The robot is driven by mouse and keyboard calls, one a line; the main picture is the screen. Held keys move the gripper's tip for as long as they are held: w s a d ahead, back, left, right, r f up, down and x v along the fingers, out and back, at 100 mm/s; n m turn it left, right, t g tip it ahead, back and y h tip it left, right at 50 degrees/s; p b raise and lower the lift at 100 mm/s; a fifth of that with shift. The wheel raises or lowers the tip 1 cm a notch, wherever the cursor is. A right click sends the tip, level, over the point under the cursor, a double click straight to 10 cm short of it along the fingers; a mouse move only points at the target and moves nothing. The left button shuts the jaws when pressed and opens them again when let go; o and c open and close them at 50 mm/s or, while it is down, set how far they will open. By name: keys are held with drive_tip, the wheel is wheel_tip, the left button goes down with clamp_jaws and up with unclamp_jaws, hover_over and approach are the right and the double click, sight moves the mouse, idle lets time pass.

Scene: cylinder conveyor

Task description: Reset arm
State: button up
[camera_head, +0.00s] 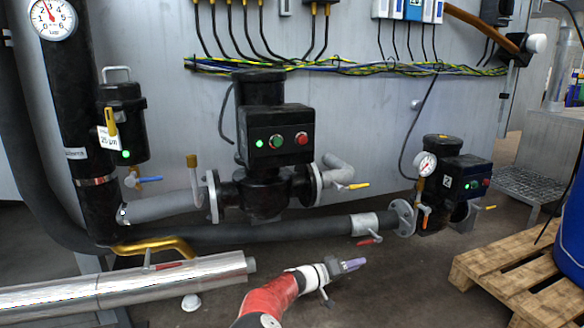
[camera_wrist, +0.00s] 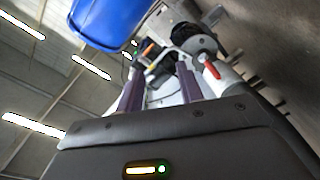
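My arm (camera_head: 268,298), red with a white and grey wrist, reaches up from the bottom middle of the head view. My gripper (camera_head: 353,265) is at its end, low in front of the pipes and pointing right. It appears to touch nothing. In the wrist view my gripper (camera_wrist: 162,76) shows two purple fingers standing apart, with nothing held between them. The wrist view is tilted. The base of my arm is out of the picture.
A wooden pallet (camera_head: 492,276) with a blue barrel (camera_head: 573,235) stands at right; the barrel also shows in the wrist view (camera_wrist: 108,20). A silver-clad pipe (camera_head: 120,288) lies at left. Black pumps and pipes (camera_head: 265,190) line the grey wall. Floor around my gripper is clear.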

drive_tip(key=s+d+r+m+g+y+p, duration=0.2)
drive_tip(key=s+d+r+g+y, duration=0.15)
drive_tip(key=s+r, duration=0.4)
drive_tip(key=s+d+r+m+g+y+p, duration=0.1)
drive_tip(key=s+d+r+g+y, duration=0.3)
drive_tip(key=s, duration=0.6)
drive_tip(key=s+a+r+n+t+y+p, duration=0.1)
drive_tip(key=s+a+r+t+y, duration=0.1)
drive_tip(key=s, duration=0.7)
drive_tip(key=s+a+r+n+t+y+p, duration=0.2)
drive_tip(key=s+a+r+y, duration=0.2)
drive_tip(key=s+r, duration=0.3)
drive_tip(key=s+a+r+n+t+y+p, duration=0.2)
drive_tip(key=s+a+r, duration=0.3)
drive_tip(key=s, duration=0.8)
drive_tip(key=shift+s+y, duration=0.2)
drive_tip(key=shift+y, duration=0.25)
